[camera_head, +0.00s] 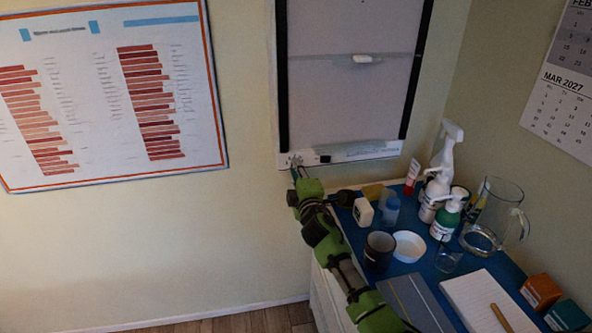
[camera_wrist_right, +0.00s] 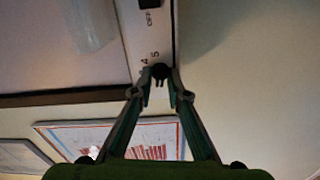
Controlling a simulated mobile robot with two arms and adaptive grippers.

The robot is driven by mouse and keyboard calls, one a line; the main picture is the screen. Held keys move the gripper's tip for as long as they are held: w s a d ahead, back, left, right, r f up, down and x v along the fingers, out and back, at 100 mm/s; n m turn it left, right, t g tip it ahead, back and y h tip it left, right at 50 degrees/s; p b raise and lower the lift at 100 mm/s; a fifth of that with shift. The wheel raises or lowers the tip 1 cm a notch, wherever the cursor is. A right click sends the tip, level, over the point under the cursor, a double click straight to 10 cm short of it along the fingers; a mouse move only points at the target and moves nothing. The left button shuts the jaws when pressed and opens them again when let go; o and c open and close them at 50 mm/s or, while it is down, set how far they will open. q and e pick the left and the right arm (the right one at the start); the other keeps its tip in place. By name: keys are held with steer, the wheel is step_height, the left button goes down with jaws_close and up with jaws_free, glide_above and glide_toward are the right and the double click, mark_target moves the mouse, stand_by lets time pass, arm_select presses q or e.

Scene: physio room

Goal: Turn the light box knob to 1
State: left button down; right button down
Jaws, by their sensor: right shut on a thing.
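The light box (camera_head: 350,95) hangs on the wall, a pale unlit panel with dark side rails and a white strip along its bottom. Its knob (camera_wrist_right: 160,70) is small and black and sits at one end of that strip. The digits 4 and 5 show beside it in the right wrist view; the other marks are hidden or too small to read. My right gripper (camera_wrist_right: 160,82) is shut on the knob, one finger on each side. In the head view my right gripper (camera_head: 297,172) reaches up to the strip's lower left corner. My left gripper is not in view.
A black switch (camera_wrist_right: 150,4) sits on the strip near the knob. Below the light box, a blue-topped cabinet holds a white spray bottle (camera_head: 440,170), a glass jug (camera_head: 495,210), a dark cup (camera_head: 379,250) and a white bowl (camera_head: 408,246).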

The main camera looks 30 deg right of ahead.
stand_by(0.3)
steer(key=c, duration=2.2)
jaws_free()
steer(key=v, duration=1.2)
